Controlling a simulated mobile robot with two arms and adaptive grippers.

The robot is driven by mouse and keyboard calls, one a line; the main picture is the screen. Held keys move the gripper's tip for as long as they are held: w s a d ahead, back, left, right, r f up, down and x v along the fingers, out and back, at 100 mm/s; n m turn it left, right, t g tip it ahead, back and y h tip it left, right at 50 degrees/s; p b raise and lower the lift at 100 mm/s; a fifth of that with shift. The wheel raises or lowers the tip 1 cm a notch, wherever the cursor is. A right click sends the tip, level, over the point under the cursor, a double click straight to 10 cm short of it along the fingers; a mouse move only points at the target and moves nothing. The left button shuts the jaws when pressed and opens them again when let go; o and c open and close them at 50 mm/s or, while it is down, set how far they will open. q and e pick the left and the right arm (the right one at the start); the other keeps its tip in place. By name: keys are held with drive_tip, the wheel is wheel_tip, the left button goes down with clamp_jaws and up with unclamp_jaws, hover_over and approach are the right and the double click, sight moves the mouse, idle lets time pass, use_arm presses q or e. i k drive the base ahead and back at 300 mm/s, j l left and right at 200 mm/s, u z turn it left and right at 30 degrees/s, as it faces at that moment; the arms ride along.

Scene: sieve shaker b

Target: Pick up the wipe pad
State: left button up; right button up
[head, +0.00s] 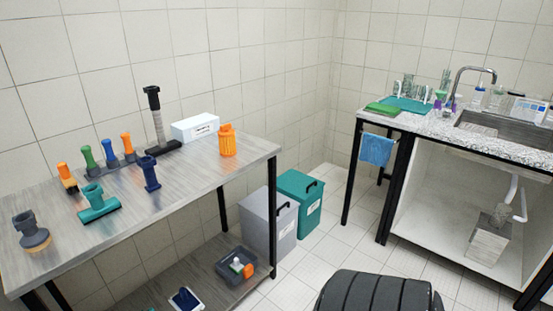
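The object that looks most like the wipe pad (36,240) is a dark grey handled tool with a tan pad underneath. It stands at the near left end of the grey work table (200,183) in the head view, with its handle up. I cannot be sure of its identity, as several similar handled tools share the table. A teal tool with a wide bar foot (98,210) stands to its right. Neither of my grippers shows in the view, and nothing is seen touching the tool.
Grey (268,222) and teal bins (311,190) stand right of the table. A sink counter (440,127) is at right.

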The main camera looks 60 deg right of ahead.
sight(237, 267)
drive_tip(key=z, duration=1.85)
